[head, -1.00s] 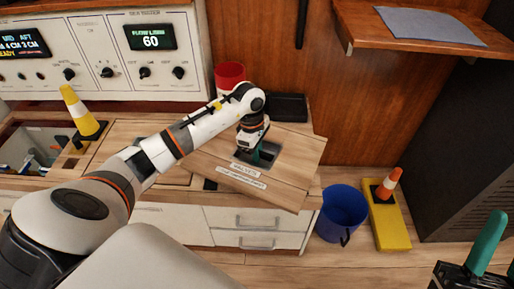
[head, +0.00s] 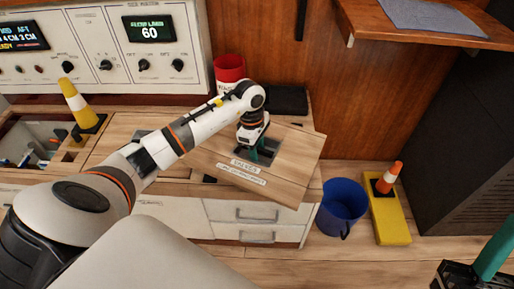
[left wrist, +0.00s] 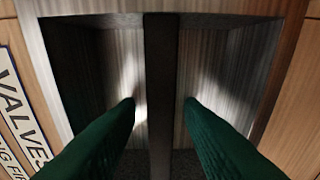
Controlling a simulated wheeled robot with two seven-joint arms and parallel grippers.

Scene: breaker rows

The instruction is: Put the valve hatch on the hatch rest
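The valve hatch (head: 286,178) is a wooden panel with a white VALVES label. It lies askew at the right end of the counter, its front corner over the drawers. Whether it rests flat or is slightly raised is unclear. My left gripper (head: 252,152) points down into its recess; in the left wrist view the green fingers (left wrist: 160,103) straddle the dark handle bar (left wrist: 160,60), with a narrow gap on each side. My right gripper (head: 478,268) is partly visible at the lower right, with one green finger showing. I cannot identify the hatch rest.
An open bay (head: 25,140) and a yellow cone (head: 80,105) are at left. A blue bucket (head: 342,207) and yellow block (head: 388,218) are on the floor. A shelf (head: 450,32) juts out at right.

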